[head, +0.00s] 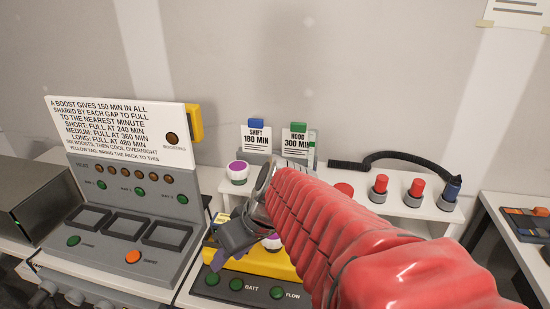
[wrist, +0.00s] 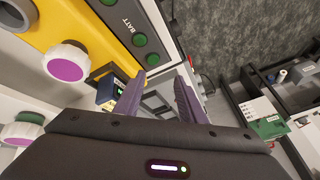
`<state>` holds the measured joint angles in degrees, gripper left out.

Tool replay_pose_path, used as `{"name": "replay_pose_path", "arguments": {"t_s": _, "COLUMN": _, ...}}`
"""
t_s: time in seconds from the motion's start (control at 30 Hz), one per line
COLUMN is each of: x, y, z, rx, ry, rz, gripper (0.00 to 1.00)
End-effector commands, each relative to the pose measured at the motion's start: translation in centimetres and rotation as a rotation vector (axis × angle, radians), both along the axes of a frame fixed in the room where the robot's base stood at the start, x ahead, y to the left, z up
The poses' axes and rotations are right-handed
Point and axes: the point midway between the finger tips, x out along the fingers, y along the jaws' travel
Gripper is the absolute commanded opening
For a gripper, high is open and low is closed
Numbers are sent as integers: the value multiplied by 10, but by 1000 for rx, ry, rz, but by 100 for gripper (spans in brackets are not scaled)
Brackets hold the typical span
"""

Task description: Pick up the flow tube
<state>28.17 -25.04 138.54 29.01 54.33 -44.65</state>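No thing in view is marked as the flow tube, so I cannot tell which it is. A white cylinder with a purple top (head: 238,172) stands on the white shelf. A second purple-topped white cylinder (head: 272,243) is at the yellow unit, partly hidden by my arm. Two such cylinders show in the wrist view, one on the yellow unit (wrist: 67,61) and one at the lower left (wrist: 22,130). My gripper (head: 222,252) is over the left side of the yellow unit. In the wrist view its fingers (wrist: 159,80) are apart with nothing between them.
The yellow unit (head: 252,262) has green BATT and FLOW buttons in front. A grey control panel (head: 130,215) with a sign stands left. The white shelf (head: 325,180) holds red cylinders (head: 380,188), a blue-topped one (head: 451,193) and a black hose (head: 400,155). Another bench is at right.

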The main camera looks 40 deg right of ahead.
Motion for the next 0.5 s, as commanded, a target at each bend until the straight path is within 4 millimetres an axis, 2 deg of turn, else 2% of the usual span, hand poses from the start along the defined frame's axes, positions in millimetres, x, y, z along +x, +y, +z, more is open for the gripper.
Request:
{"name": "replay_pose_path", "arguments": {"t_s": 0.23, "x": 21, "y": -49, "z": -8, "rx": 80, "ry": -87, "rz": -20, "gripper": 37}}
{"name": "replay_pose_path", "arguments": {"t_s": 0.37, "x": 28, "y": -76, "z": 2, "rx": 94, "ry": -179, "rz": -38, "gripper": 37}}
{"name": "replay_pose_path", "arguments": {"t_s": 0.5, "x": 33, "y": -113, "z": 13, "rx": 87, "ry": -288, "rz": -69, "gripper": 37}}
